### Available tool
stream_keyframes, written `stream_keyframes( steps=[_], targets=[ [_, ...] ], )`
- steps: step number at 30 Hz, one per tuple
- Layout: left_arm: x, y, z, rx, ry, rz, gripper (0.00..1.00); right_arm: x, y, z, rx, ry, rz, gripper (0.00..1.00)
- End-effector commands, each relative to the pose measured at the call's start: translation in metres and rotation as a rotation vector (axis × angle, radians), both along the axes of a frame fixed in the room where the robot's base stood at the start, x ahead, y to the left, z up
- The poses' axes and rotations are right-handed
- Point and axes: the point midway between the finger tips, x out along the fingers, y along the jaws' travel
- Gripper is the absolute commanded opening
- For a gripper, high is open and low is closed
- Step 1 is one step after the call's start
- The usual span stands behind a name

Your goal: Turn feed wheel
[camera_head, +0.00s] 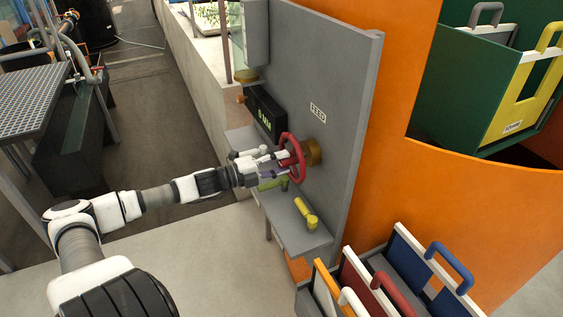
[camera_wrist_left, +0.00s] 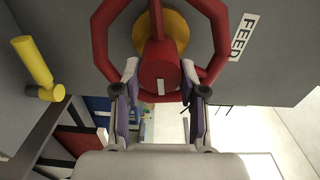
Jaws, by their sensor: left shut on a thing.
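The red feed wheel (camera_head: 299,158) stands out from a grey upright panel (camera_head: 335,95) on a brass-coloured boss (camera_head: 314,151). A "FEED" label (camera_head: 318,112) is above it. My left gripper (camera_head: 280,163) reaches in from the left and is shut on the wheel. In the left wrist view the wheel's red rim (camera_wrist_left: 100,42) fills the top, and the fingers (camera_wrist_left: 160,80) sit on either side of its red knob (camera_wrist_left: 159,68), which bears a white mark. The fingers partly hide the wheel in the head view. My right gripper is not in view.
A black display (camera_head: 264,112) with green characters is left of the wheel. Below are a grey shelf (camera_head: 300,232), a yellow handle (camera_head: 305,212) and a green one (camera_head: 272,183). Coloured panels with handles (camera_head: 390,290) stand at lower right, beside an orange wall (camera_head: 440,190).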

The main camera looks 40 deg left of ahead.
Motion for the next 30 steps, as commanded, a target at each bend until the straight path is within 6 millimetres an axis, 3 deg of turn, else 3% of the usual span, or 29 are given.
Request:
stream_keyframes(
  steps=[1,20,21,22,30],
  targets=[
    [-0.0014,0.0029,-0.0095,0.001,0.015,0.01,0.0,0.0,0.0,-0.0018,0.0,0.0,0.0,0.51],
    [-0.0013,0.0038,-0.01,0.002,0.016,0.012,0.0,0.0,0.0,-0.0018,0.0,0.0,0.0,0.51],
    [-0.0014,0.0039,-0.0101,0.001,0.017,0.012,0.52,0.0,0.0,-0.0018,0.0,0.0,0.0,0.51],
    [-0.0013,0.0038,-0.01,0.001,0.017,0.012,0.62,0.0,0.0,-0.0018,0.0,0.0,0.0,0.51],
    [-0.0009,0.0022,-0.0058,0.001,0.01,0.007,0.66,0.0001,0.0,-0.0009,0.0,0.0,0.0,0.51]
  ],
)
